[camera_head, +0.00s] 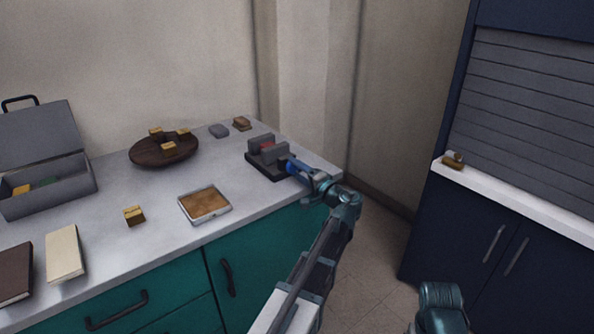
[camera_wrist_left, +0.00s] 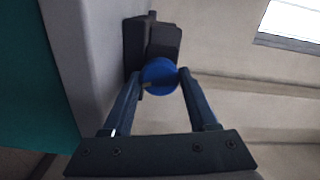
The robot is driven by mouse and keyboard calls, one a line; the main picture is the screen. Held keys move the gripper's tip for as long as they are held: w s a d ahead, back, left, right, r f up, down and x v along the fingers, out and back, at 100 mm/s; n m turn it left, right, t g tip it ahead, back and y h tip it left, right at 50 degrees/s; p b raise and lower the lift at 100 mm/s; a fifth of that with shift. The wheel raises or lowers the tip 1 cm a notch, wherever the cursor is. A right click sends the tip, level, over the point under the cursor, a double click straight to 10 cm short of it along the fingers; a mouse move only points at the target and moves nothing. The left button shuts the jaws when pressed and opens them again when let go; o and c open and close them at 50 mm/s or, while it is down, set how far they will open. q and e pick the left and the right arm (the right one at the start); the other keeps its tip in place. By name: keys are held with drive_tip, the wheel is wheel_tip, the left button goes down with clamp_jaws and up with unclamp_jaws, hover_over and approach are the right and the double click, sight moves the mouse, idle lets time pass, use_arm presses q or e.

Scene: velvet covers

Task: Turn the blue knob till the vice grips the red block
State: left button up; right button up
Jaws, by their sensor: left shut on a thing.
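The dark grey vice (camera_head: 262,168) stands near the right end of the countertop. The red block (camera_head: 266,147) shows as a small patch between its two jaws; I cannot tell whether both jaws touch it. The blue knob (camera_head: 291,167) is on the vice's right side, partly hidden by my left gripper (camera_head: 298,171). In the left wrist view, the round blue knob (camera_wrist_left: 160,76) sits between the two fingertips of my left gripper (camera_wrist_left: 161,77), which is shut on it. The vice's dark body (camera_wrist_left: 163,40) is behind the knob. The red block is hidden there. My right gripper is out of view.
A metal tray (camera_head: 229,208), a wooden bowl (camera_head: 143,157) with brass-coloured blocks, a grey toolbox (camera_head: 60,183) and two books (camera_head: 65,254) occupy the counter to the left. The counter's right edge is close beside the vice. A floor gap separates the navy cabinet (camera_head: 460,235).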

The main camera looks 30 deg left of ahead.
use_arm(q)
drive_tip(key=shift+m, duration=0.5)
idle(0.3)
drive_tip(key=o, duration=1.4)
drive_tip(key=shift+c, duration=0.2)
drive_tip(key=v, duration=1.3)
drive_tip(key=shift+d, duration=0.4)
drive_tip(key=shift+s+f, duration=0.1)
drive_tip(key=shift+s, duration=0.05)
drive_tip(key=x, duration=1.4)
